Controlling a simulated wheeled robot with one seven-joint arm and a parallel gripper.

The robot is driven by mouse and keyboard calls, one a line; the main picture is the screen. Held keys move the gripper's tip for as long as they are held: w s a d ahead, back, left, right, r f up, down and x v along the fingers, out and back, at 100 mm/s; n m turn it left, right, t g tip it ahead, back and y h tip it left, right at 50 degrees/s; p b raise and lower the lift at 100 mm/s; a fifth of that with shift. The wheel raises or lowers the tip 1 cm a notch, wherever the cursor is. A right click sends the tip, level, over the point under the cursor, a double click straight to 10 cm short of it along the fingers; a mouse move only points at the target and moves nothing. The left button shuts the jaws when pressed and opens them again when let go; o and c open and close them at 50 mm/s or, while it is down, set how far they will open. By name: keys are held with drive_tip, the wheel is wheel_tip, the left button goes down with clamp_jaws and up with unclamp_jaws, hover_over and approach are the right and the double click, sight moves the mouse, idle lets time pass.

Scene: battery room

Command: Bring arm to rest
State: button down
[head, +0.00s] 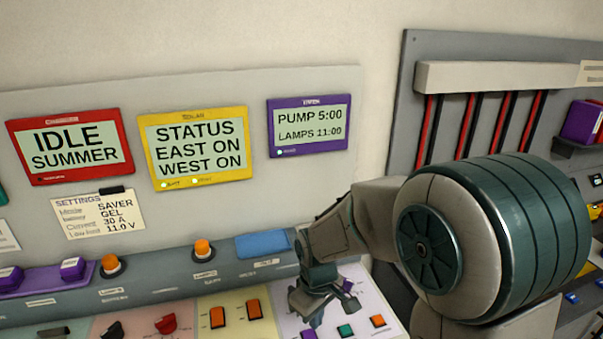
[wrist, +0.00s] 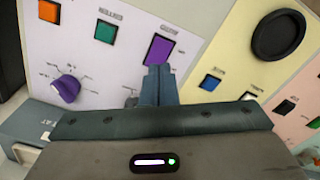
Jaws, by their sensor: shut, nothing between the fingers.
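My arm reaches from the right of the head view, bent in front of the wall. My gripper (head: 318,308) hangs over the pale purple section (head: 365,300) of the sloping control panel. In the wrist view my gripper (wrist: 159,76) has its two fingers together, with nothing between them. The fingertips lie just below a purple button (wrist: 158,50) in that picture; I cannot tell whether they touch the panel. A green button (wrist: 104,31), an orange button (wrist: 48,11) and a purple knob (wrist: 67,88) are on the same section.
Red (head: 67,146), yellow (head: 198,148) and purple (head: 307,125) displays hang above the panel. They read IDLE SUMMER, STATUS EAST ON WEST ON, and PUMP 5:00 LAMPS 11:00. A grey board with cables (head: 465,127) is behind my arm.

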drive_tip(key=s+d+r+m+t, duration=0.3)
drive_tip(key=s+d+r+m, duration=0.6)
drive_tip(key=s+d+r, duration=0.2)
wheel_tip(320, 180, up, 2)
drive_tip(key=shift+s+d+t, duration=0.25)
drive_tip(key=shift+s+t, duration=0.05)
drive_tip(key=shift+s, duration=0.45)
